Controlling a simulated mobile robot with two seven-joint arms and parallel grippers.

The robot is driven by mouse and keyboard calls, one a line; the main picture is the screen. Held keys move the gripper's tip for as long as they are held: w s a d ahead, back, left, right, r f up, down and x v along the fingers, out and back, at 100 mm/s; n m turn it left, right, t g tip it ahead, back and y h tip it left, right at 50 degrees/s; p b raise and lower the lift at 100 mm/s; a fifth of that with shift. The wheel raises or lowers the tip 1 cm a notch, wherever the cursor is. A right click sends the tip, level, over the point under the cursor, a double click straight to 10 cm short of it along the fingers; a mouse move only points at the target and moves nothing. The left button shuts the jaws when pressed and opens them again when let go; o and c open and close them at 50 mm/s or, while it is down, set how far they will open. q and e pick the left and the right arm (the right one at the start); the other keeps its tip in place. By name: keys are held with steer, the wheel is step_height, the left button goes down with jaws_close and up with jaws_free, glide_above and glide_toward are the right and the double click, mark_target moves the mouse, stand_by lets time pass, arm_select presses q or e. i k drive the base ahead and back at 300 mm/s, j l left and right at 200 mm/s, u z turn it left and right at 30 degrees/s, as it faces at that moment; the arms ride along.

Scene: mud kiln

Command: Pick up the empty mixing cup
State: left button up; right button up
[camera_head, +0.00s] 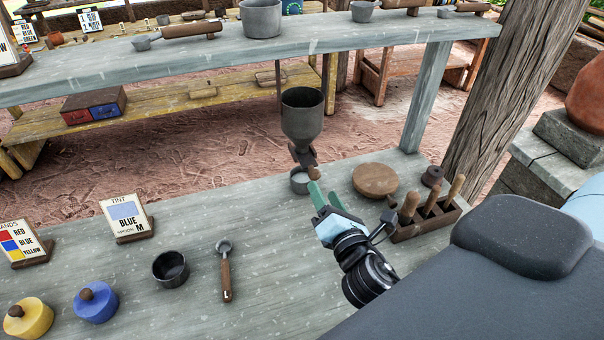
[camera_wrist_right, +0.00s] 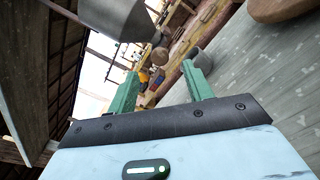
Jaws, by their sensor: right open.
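A small grey cup (camera_head: 299,182) stands on the table under the spout of a hanging grey hopper (camera_head: 303,116). A second, darker cup (camera_head: 170,269) stands upright on the table's front left part, and its inside looks empty. I cannot tell which one is the mixing cup. My right gripper (camera_head: 325,194) is open, its green fingers just right of the cup under the hopper and apparently apart from it. In the right wrist view, nothing shows between the fingers (camera_wrist_right: 160,72); the grey cup (camera_wrist_right: 201,58) shows beyond the right finger. My left gripper is out of view.
A round wooden lid (camera_head: 375,180) and a rack of wooden-handled tools (camera_head: 430,215) sit right of my gripper. A spoon (camera_head: 226,275), a tint card (camera_head: 127,219) and blue (camera_head: 96,304) and yellow (camera_head: 28,319) jars lie left. The front middle of the table is bare.

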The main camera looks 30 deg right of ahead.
mark_target(299, 177)
steer(key=k+j, duration=0.2)
steer(key=k, duration=0.3)
steer(key=k+j, duration=0.15)
steer(key=k, duration=0.3)
